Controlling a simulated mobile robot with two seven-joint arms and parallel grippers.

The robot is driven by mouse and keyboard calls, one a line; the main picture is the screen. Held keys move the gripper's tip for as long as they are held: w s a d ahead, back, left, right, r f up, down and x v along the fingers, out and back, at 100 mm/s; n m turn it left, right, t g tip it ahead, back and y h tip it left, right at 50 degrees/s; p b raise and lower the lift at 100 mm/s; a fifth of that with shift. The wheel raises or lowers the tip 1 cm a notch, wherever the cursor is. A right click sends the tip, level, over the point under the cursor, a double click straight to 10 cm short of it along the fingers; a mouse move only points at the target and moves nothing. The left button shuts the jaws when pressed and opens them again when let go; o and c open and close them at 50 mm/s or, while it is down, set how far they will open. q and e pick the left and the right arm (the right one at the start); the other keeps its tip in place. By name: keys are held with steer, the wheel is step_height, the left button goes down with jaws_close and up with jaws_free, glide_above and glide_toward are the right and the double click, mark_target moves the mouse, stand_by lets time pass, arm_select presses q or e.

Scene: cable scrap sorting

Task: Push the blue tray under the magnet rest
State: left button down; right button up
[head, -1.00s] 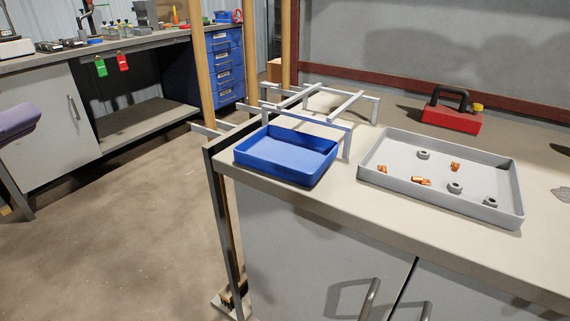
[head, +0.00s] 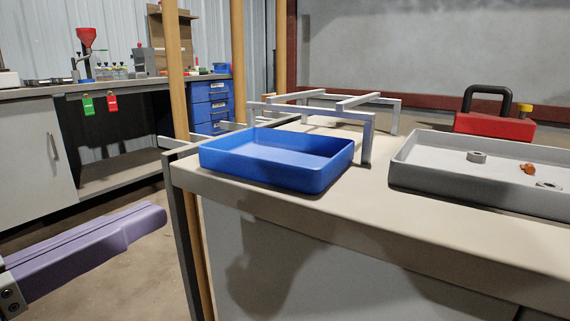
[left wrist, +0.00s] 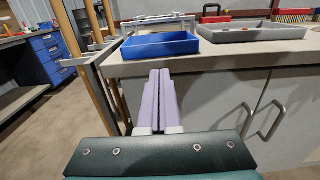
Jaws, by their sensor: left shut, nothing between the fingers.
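The blue tray (head: 262,174) is empty and sits near the front left corner of the bench top. It also shows in the left wrist view (left wrist: 158,48). The magnet rest (head: 368,142), a light grey metal frame on legs, stands just behind the tray. It shows behind the tray in the left wrist view (left wrist: 150,20). The tray appears in front of the frame. My left gripper (head: 158,214) has purple fingers, shut and empty, left of the bench and apart from the tray. In the left wrist view its fingertips (left wrist: 159,73) point toward the tray's front. My right gripper is out of view.
A grey tray (head: 470,196) with several small metal pieces stands to the right. A red magnet (head: 494,126) with a black handle is behind it. Wooden posts (head: 178,75) stand by the bench's left end. Bench top (head: 372,205) between the trays is bare.

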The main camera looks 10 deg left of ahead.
mark_target(248, 168)
arm_select(q)
steer(key=p+x, duration=0.2)
steer(key=x, duration=0.8)
steer(key=shift+w, duration=0.1)
steer(key=shift+w+d, duration=0.2)
steer(key=shift+w, duration=0.25)
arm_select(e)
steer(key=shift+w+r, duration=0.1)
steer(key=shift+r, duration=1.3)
arm_select(q)
steer(key=shift+w, duration=0.2)
steer(key=x, duration=0.4)
steer(key=shift+d+p, duration=0.1)
steer(key=shift+p, duration=0.3)
steer(key=shift+x, duration=1.25)
steer(key=shift+w+r, duration=0.1)
steer(key=shift+r, duration=0.05)
steer(key=shift+s, duration=0.3)
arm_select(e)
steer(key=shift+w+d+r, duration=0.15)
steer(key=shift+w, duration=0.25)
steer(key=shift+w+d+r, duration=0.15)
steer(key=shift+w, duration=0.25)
